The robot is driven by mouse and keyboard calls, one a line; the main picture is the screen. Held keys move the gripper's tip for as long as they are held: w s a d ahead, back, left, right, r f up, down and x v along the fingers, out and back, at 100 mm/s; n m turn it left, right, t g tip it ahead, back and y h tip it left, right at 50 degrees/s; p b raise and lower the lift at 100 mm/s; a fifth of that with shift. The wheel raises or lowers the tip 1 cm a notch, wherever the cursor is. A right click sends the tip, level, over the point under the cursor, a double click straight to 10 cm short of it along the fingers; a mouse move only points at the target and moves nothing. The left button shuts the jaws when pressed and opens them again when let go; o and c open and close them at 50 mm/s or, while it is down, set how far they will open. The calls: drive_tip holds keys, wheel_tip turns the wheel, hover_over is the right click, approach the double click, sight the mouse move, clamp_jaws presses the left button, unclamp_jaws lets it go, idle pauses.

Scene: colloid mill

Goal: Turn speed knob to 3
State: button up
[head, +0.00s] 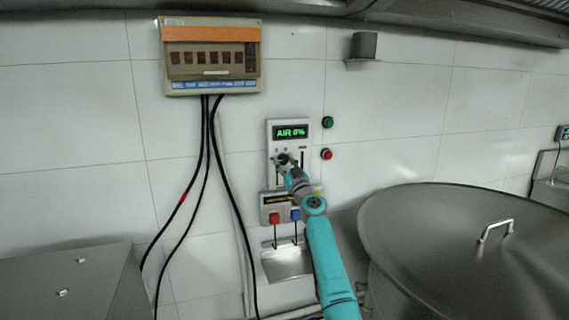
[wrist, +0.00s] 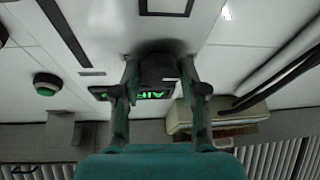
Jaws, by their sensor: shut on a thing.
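A pale control panel (head: 288,132) is on the tiled wall with a green-lit display (head: 290,132) reading "AIR 0%". My gripper (head: 283,160) is at the panel below the display and covers part of its face. In the wrist view, which shows the scene upside down, my gripper (wrist: 160,75) has its two fingers on either side of a dark rounded knob (wrist: 160,62) and is shut on it. The knob's pointer and any scale numbers cannot be made out. The display, partly hidden behind the knob, shows in the wrist view (wrist: 155,95).
A green button (head: 327,122) and a red button (head: 326,154) sit right of the panel. A lower box has a red switch (head: 274,218) and a blue one (head: 295,215). A breaker box (head: 212,58) with hanging cables is upper left. A large metal vessel (head: 450,240) stands at right.

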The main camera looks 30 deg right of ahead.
drive_tip(key=shift+a+m+h, duration=0.1)
drive_tip(key=shift+m+h, duration=0.9)
drive_tip(key=shift+m, duration=1)
drive_tip(key=o, duration=1.1)
drive_tip(key=shift+o, duration=0.2)
drive_tip(key=shift+f, duration=0.1)
drive_tip(key=v, duration=1.2)
